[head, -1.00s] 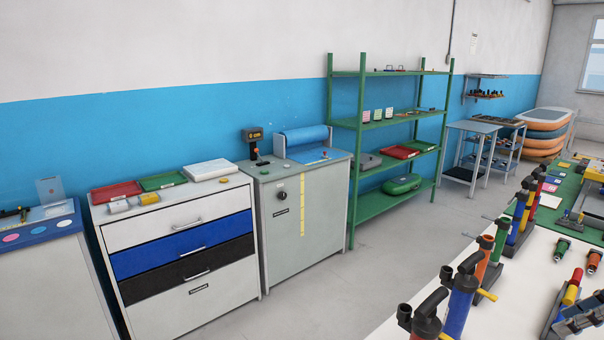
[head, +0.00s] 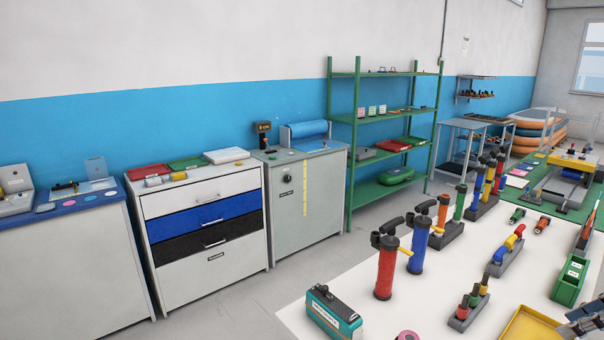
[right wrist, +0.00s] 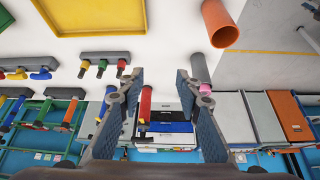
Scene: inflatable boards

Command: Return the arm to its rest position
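My right gripper (head: 586,322) shows only in part at the bottom right corner of the head view, above the white table. In the right wrist view my right gripper (right wrist: 156,100) has its two grey fingers wide apart. Nothing is held between them. A red hand pump (right wrist: 145,104) shows in the gap, beyond the fingers. The same red pump (head: 386,268) stands upright on the table in the head view. My left gripper and left arm are not in view.
The white table (head: 350,300) carries a blue pump (head: 418,248), a teal box (head: 333,314), a green bin (head: 570,280) and a yellow tray (head: 530,325). A drawer cabinet (head: 205,240) and green shelf (head: 385,190) stand along the wall. Grey floor lies between.

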